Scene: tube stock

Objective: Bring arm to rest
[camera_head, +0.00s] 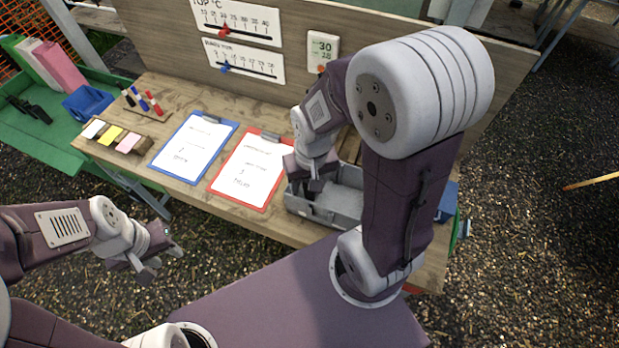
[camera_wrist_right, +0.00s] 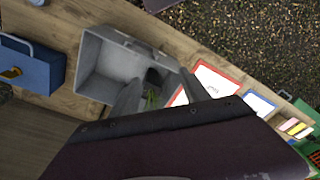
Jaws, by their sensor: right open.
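My right gripper (camera_head: 313,196) is open above the left part of a grey bin (camera_head: 342,218) on the table. In the right wrist view its two fingers stand apart over the near side of the bin (camera_wrist_right: 92,84). Something small and green (camera_wrist_right: 152,97) shows between the fingers, partly hidden; I cannot tell what it is. The right arm hides part of the bin in the head view. My left gripper (camera_head: 158,258) hangs off the table's front edge at the left, its fingers apart and nothing between them.
A red clipboard (camera_head: 247,171) and a blue clipboard (camera_head: 194,149) lie left of the bin. A card holder (camera_head: 114,137) and a marker stand (camera_head: 145,104) are further left. An upright board (camera_head: 300,85) closes the table's back.

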